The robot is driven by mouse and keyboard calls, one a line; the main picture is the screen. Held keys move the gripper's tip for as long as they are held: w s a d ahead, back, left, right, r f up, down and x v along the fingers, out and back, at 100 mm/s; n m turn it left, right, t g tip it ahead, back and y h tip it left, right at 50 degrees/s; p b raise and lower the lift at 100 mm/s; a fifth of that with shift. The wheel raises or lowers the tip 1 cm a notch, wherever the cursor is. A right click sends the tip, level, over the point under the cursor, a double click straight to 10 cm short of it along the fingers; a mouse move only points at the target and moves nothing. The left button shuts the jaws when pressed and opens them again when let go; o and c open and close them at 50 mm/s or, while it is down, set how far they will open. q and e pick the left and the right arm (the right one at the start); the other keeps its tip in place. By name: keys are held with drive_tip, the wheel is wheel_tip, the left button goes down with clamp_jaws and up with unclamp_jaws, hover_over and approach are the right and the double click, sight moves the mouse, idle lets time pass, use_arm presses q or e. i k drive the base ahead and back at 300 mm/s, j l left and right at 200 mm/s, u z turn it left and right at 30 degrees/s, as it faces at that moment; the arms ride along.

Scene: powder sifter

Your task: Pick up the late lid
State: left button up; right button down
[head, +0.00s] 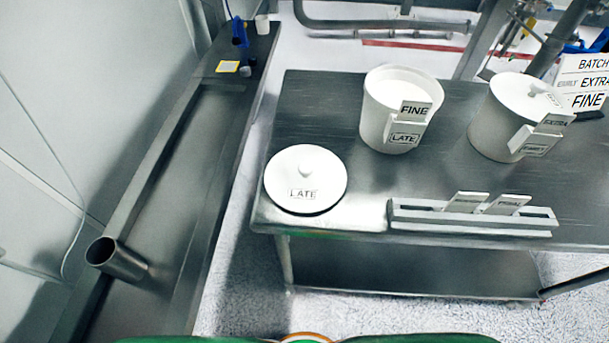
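The late lid (306,181) is a round white disc with a knob in the middle and a "LATE" label on it. It lies flat near the left front corner of the metal table (345,110). The late container (377,125) is a white tub with "FINE" and "LATE" tags on its side. It stands behind and to the right of the lid, and its top looks uncovered with white inside. Neither of my grippers shows in the head view.
A second white tub (490,115) with a lid on stands at the right. A grey holder (420,218) with two tags lies along the front edge. A sign (583,85) reads "BATCH EXTRA FINE". A metal bench (190,190) with a steel cup (122,262) runs along the left.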

sight(306, 178)
drive_tip(key=k+l+u, duration=0.1)
drive_tip(key=l+u, duration=0.4)
drive_tip(key=k+l+u, duration=0.2)
drive_tip(key=u, duration=0.25)
